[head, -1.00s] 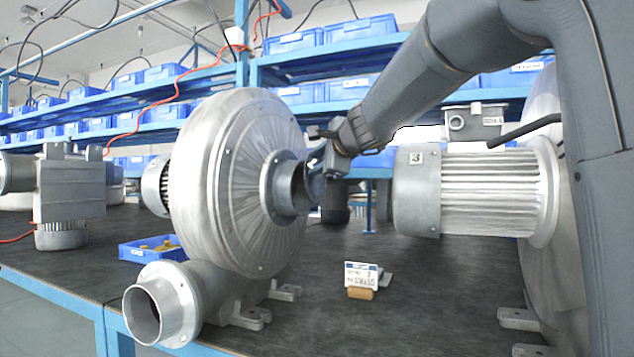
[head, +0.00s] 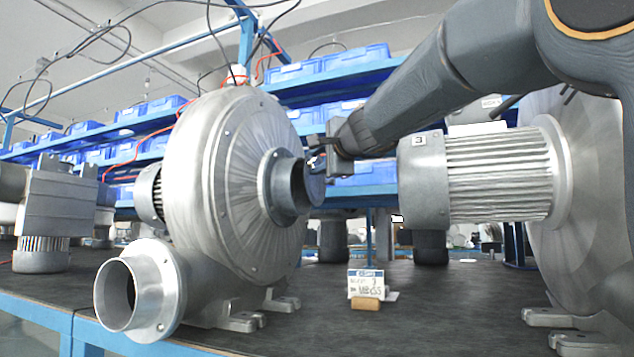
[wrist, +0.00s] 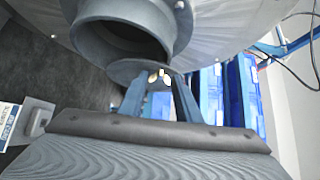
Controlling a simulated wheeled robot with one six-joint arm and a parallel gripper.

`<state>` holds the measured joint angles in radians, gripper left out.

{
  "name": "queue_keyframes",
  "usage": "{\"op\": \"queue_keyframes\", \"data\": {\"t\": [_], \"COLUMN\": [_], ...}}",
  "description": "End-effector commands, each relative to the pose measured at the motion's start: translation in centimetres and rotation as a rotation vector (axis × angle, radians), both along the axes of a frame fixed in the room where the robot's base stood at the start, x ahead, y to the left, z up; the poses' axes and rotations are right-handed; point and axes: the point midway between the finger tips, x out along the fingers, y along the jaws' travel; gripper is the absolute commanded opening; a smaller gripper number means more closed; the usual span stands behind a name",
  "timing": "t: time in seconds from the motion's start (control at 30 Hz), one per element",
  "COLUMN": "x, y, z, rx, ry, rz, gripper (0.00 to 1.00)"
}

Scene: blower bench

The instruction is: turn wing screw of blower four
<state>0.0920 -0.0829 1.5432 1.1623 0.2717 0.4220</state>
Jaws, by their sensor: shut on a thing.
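A large silver blower (head: 235,165) stands on the bench left of centre; no number shows on it. Its round inlet pipe (head: 292,185) faces right, and it also fills the top of the wrist view (wrist: 120,30). A round flap (wrist: 130,70) sits at the pipe's mouth, partly across the opening. A small pale wing screw (wrist: 158,75) shows at the flap, between my fingertips. My gripper (wrist: 160,88) is shut on the wing screw. In the head view my gripper (head: 318,160) is at the pipe's mouth, and the screw is too small to make out.
A motor marked 3 (head: 500,178) on another blower stands close on the right. A small label card (head: 366,284) stands on the dark bench (head: 430,310) between them. Shelves with blue bins (head: 355,60) run behind. A red cable hangs at the back.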

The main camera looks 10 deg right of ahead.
Motion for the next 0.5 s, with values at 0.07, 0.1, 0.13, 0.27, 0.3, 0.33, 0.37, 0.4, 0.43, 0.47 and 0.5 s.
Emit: {"op": "queue_keyframes", "data": {"t": [0.07, 0.1, 0.13, 0.27, 0.3, 0.33, 0.37, 0.4, 0.43, 0.47, 0.5], "x": [0.18, 0.2, 0.19, 0.21, 0.21, 0.21, 0.22, 0.21, 0.21, 0.21, 0.21], "y": [0.05, 0.04, 0.04, 0.02, 0.01, 0.01, 0.01, 0.01, 0.02, 0.01, 0.02], "z": [-0.83, -0.87, -0.87, -0.99, -1.01, -1.04, -1.06, -1.05, -1.05, -1.08, -1.09], "rx": [-0.015, -0.022, -0.029, -0.053, -0.061, -0.067, -0.072, -0.079, -0.084, -0.089, -0.095], "ry": [-0.021, -0.031, -0.04, -0.074, -0.084, -0.092, -0.098, -0.109, -0.116, -0.121, -0.129], "rz": [0.002, 0.001, 0.001, 0.001, 0.001, 0.001, 0.002, 0.002, 0.002, 0.002, 0.002], "gripper": [0.08, 0.08, 0.08, 0.08, 0.08, 0.08, 0.08, 0.08, 0.08, 0.08, 0.08]}}
